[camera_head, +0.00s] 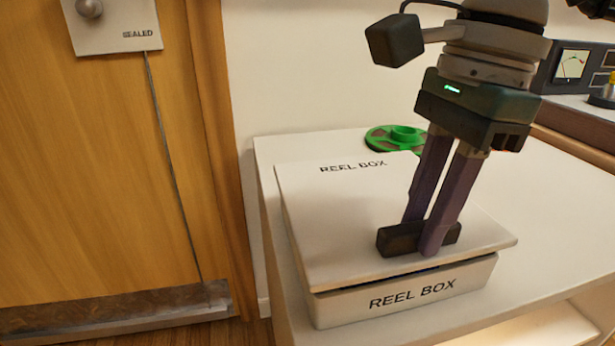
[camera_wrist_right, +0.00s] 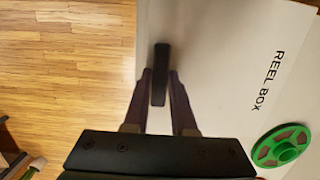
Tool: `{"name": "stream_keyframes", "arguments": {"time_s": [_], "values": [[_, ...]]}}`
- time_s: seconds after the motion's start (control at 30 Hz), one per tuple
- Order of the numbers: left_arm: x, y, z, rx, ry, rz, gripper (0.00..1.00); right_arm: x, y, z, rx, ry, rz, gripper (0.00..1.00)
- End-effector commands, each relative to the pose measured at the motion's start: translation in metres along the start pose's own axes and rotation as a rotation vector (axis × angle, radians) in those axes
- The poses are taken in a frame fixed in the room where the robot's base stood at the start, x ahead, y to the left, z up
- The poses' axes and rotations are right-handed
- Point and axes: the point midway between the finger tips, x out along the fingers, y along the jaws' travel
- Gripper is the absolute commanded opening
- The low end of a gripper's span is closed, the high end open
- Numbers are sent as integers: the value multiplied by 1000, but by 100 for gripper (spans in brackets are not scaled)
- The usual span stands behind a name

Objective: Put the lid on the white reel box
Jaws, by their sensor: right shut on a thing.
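The white lid (camera_head: 335,215), marked REEL BOX, lies over the white reel box (camera_head: 410,297) on the shelf top. A thin dark gap shows between lid and box along the front edge, and the lid looks slightly skewed over the box. Whether it is fully seated I cannot tell. My right gripper (camera_head: 425,238) points down and is shut on the lid's black handle (camera_head: 398,241). In the right wrist view the handle (camera_wrist_right: 160,75) sits between the two fingers, above the lid (camera_wrist_right: 215,60). My left gripper is not in view.
A green reel (camera_head: 402,137) lies on the white shelf top (camera_head: 540,235) behind the box. Equipment with a meter (camera_head: 572,65) stands at the back right. A wooden door (camera_head: 90,170) with a SEALED plate (camera_head: 115,25) is at the left. The shelf right of the box is clear.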

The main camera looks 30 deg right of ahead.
Motion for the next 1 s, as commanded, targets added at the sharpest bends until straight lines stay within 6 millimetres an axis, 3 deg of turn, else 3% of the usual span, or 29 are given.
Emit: {"name": "stream_keyframes", "arguments": {"time_s": [0.33,0.37,0.6,0.87,1.0], "values": [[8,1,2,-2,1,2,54,7,0,-1,0,0,-2,0],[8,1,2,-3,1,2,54,7,0,-1,0,0,0,27],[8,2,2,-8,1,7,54,7,0,-1,0,0,0,54],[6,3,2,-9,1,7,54,6,0,-1,0,0,0,54],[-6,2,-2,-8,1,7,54,-6,0,1,0,0,0,54]]}}
